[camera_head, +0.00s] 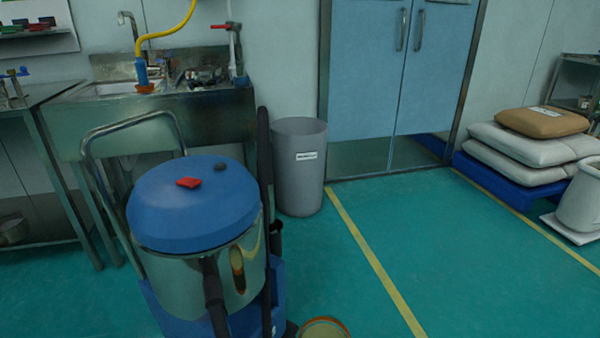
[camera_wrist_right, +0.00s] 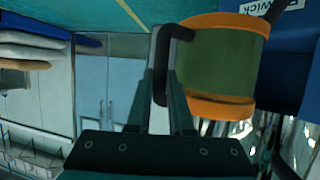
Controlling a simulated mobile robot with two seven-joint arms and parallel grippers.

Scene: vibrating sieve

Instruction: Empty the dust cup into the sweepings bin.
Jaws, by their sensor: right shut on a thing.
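The dust cup (camera_wrist_right: 222,62) has a greenish see-through body, orange rims and a black handle (camera_wrist_right: 158,65). In the right wrist view my right gripper (camera_wrist_right: 168,78) is shut on that handle, with the cup beside the fingers. In the head view only a round orange-rimmed part of the cup (camera_head: 324,328) shows at the bottom edge. The sweepings bin (camera_head: 300,180) is a tall grey open-topped bin with a white label, upright on the floor against the wall. The cup is apart from it, nearer to me. The bin's inside bottom is hidden. My left gripper is out of view.
A vacuum cleaner (camera_head: 195,210) with a blue lid, steel drum and black hose stands close at left, partly in front of the bin. A sink bench (camera_head: 170,115) is behind it. Sacks (camera_head: 530,140) lie on a blue pallet at right. The green floor (camera_head: 450,250) before the blue doors is clear.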

